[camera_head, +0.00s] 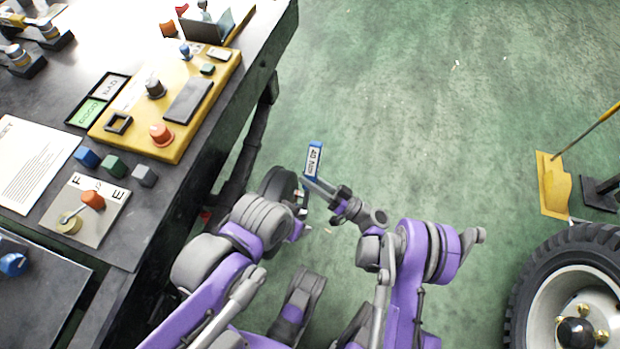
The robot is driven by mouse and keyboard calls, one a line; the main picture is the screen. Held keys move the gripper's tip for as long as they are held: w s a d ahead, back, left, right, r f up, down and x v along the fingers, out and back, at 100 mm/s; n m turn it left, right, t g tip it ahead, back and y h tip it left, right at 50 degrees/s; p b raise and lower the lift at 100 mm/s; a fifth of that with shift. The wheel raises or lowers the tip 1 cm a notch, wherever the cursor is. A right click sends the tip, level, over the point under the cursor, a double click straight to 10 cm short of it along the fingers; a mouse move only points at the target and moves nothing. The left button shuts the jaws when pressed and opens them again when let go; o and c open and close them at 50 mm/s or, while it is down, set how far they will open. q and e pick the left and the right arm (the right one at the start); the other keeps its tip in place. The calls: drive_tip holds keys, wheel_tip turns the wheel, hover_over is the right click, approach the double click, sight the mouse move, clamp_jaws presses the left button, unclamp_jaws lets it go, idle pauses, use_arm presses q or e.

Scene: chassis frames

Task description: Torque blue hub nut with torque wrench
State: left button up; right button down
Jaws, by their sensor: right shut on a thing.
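My right gripper (325,188) is shut on a blue tool with a white printed label (313,160), above the floor right of the bench. This is likely the torque wrench, but only its labelled part shows clearly. My left arm reaches in beside it, and its gripper (299,208) is small and partly hidden, so its jaws cannot be read. A wheel (540,290) with a black tyre, pale hub and several brass-coloured nuts is at the lower right, cut off by the frame. I cannot make out a blue nut on it.
The dark bench (150,215) fills the left, holding a yellow control box (190,110), small coloured blocks, a switch plate (100,200) and a paper sheet (35,160). A yellow panel (553,185) stands above the wheel. The green floor between bench and wheel is mostly clear.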

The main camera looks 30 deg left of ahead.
drive_tip(key=shift+s+a, duration=0.2)
drive_tip(key=shift+a, duration=0.75)
idle(1.5)
drive_tip(key=shift+w+a+f+m+t+h, duration=0.15)
drive_tip(key=shift+w+f+m+t, duration=0.35)
drive_tip(key=shift+m, duration=0.45)
drive_tip(key=shift+w+a+f+m+t+h, duration=0.15)
drive_tip(key=shift+w+f+m+t, duration=0.2)
drive_tip(key=shift+w+m, duration=0.45)
drive_tip(key=shift+s, duration=0.15)
drive_tip(key=shift+w+f+m+t, duration=0.3)
drive_tip(key=shift+f+m, duration=0.2)
drive_tip(key=shift+m, duration=0.45)
drive_tip(key=shift+s+d+r+n+g, duration=0.1)
drive_tip(key=shift+s+r+n+g, duration=0.3)
drive_tip(key=shift+n, duration=0.35)
drive_tip(key=shift+s+d+r+n+g, duration=0.15)
drive_tip(key=shift+s+r+n, duration=0.3)
drive_tip(key=shift+n, duration=0.3)
drive_tip(key=shift+w, duration=0.1)
